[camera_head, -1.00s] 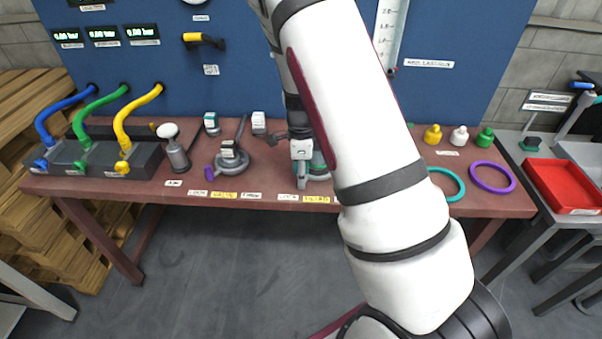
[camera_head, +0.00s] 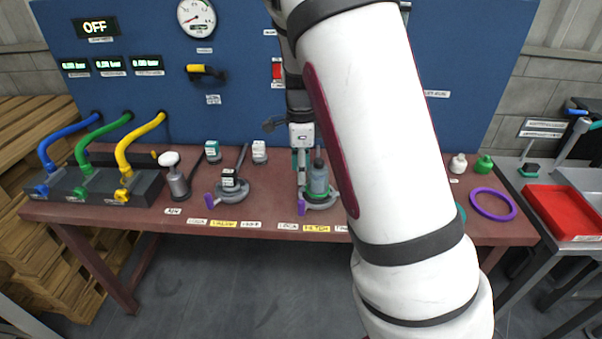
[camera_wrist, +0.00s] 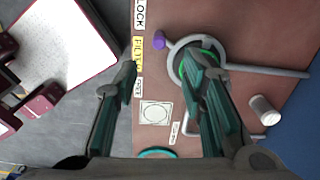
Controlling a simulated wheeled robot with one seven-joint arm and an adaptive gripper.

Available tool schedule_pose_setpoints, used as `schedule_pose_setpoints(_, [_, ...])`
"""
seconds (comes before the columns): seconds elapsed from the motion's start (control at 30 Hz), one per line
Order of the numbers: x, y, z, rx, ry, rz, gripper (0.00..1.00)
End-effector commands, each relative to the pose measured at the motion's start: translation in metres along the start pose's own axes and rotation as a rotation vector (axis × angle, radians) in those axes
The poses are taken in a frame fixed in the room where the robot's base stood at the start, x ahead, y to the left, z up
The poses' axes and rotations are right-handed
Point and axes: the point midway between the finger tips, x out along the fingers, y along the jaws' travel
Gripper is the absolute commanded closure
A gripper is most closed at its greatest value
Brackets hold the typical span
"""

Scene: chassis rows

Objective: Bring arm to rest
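My gripper (camera_head: 301,165) is above the bench beside the right-hand ring holder (camera_head: 320,204), in front of the blue panel. In the wrist view my gripper (camera_wrist: 163,78) has its two dark green fingers wide apart, with nothing between them but bench and labels. A grey-green canister (camera_head: 318,180) stands upright in that ring holder, apart from the fingers as far as I can tell. In the wrist view the ring holder (camera_wrist: 175,68) with its purple knob (camera_wrist: 188,42) is partly hidden by the right finger. My white arm crosses the head view and hides part of the bench.
The reddish bench (camera_head: 270,190) carries another ring holder (camera_head: 232,196), a hose block (camera_head: 95,187), a white-topped pump bottle (camera_head: 175,175) and a purple ring (camera_head: 492,204). A red tray (camera_head: 562,212) is at the right. The blue panel (camera_head: 240,110) stands close behind my gripper.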

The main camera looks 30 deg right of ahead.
Motion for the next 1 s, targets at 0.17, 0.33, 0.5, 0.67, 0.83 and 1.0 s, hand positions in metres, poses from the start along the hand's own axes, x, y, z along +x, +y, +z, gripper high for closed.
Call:
schedule_pose_setpoints(0.17, [0.000, 0.000, 0.000, 0.000, 0.000, 0.000, 0.63])
schedule_pose_setpoints(0.33, [0.000, 0.000, 0.000, 0.000, 0.000, 0.000, 0.63])
schedule_pose_setpoints(0.5, [-0.006, 0.004, 0.002, -0.029, -0.013, -0.002, 0.63])
schedule_pose_setpoints(0.67, [-0.038, 0.030, 0.010, -0.207, -0.069, -0.018, 0.63])
schedule_pose_setpoints(0.83, [-0.084, 0.077, 0.018, -0.523, -0.133, -0.067, 0.63])
schedule_pose_setpoints(1.0, [-0.123, 0.127, 0.020, -0.854, -0.155, -0.140, 0.63])
